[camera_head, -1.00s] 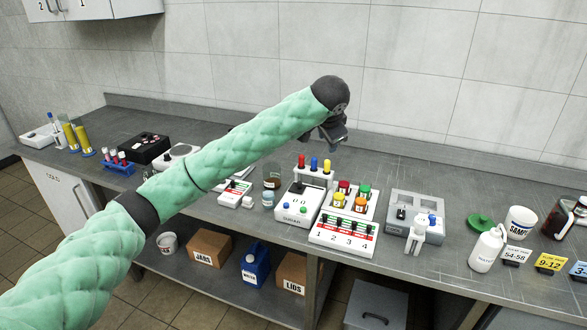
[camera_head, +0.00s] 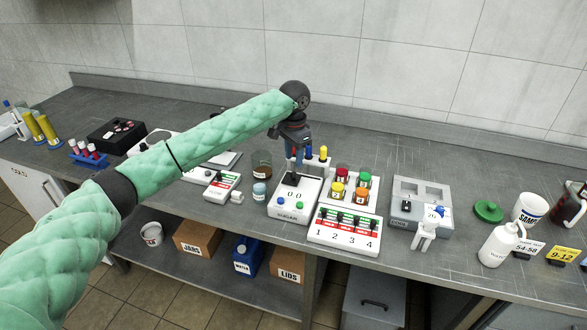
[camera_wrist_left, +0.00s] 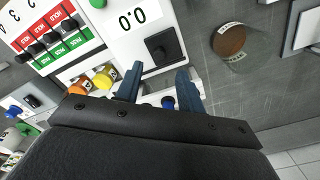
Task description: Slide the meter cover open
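The white meter (camera_head: 296,194) stands on the bench near the middle, with a "0.0" display and green and blue buttons on its front. In the left wrist view the display of the meter (camera_wrist_left: 133,18) and the black square cover (camera_wrist_left: 163,48) show clearly. My left gripper (camera_head: 297,153) is above and behind the meter, pointing down. In the wrist view its two fingers (camera_wrist_left: 159,86) are apart, with the cover beyond their tips and nothing clearly held. My right gripper is not in view.
A numbered switch box (camera_head: 344,230) and colour-lidded jars (camera_head: 340,187) stand to the right.

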